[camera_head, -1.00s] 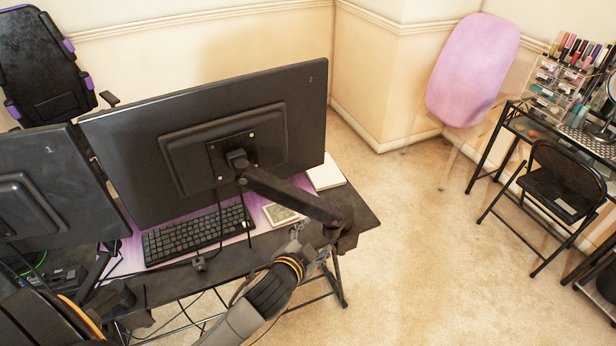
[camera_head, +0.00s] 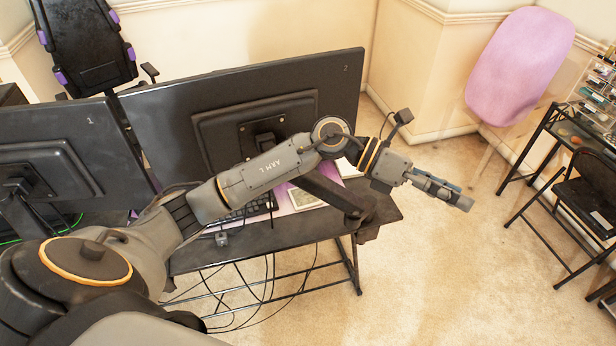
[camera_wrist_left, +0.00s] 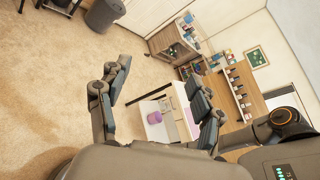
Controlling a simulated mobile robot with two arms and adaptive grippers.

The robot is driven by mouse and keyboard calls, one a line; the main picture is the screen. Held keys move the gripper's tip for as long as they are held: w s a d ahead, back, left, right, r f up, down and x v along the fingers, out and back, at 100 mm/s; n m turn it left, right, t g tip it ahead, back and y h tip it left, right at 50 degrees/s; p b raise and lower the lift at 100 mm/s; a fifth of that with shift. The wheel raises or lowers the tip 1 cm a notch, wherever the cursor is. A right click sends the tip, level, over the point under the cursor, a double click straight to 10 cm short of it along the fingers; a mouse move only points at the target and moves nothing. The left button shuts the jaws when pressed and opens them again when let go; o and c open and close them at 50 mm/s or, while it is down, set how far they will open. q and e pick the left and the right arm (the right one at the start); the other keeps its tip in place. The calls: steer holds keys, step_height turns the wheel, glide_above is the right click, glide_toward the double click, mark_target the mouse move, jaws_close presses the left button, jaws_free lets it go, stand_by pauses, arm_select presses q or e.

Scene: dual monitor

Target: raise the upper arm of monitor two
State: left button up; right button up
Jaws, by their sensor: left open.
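Monitor two (camera_head: 345,85), marked "2", shows its dark back in the head view. Its dark upper arm (camera_head: 325,190) slopes from behind my arm down right to a joint (camera_head: 357,217) at the desk's right end. My left arm crosses in front of the monitor and hides part of its mount and upper arm. My left gripper (camera_head: 452,196) is past the desk's right edge, clear of the monitor arm and empty. In the left wrist view the gripper (camera_wrist_left: 158,75) has its fingers apart with nothing between them. My right gripper is not in view.
Monitor one (camera_head: 75,160) stands left of monitor two. The black desk (camera_head: 290,240) holds a keyboard (camera_head: 250,208), and cables hang beneath. A pink chair (camera_head: 520,65) and a side table with a black chair (camera_head: 590,200) are at right. Carpet between is free.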

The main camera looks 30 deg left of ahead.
arm_select(q)
steer(key=w+a+f+m+g+y, duration=0.1)
steer(key=w+a+f+m+y, duration=0.2)
steer(key=a+y, duration=0.45)
steer(key=r+g+y, duration=0.1)
steer(key=y, duration=0.7)
glide_above(308, 176)
steer(key=w+a, duration=0.1)
steer(key=shift+n, duration=0.3)
step_height(308, 176, down, 13)
steer(key=p, duration=0.5)
steer(key=shift+r, duration=0.2)
steer(key=shift+f, duration=0.5)
steer(key=shift+c, duration=0.2)
steer(key=shift+w, duration=0.1)
jaws_close()
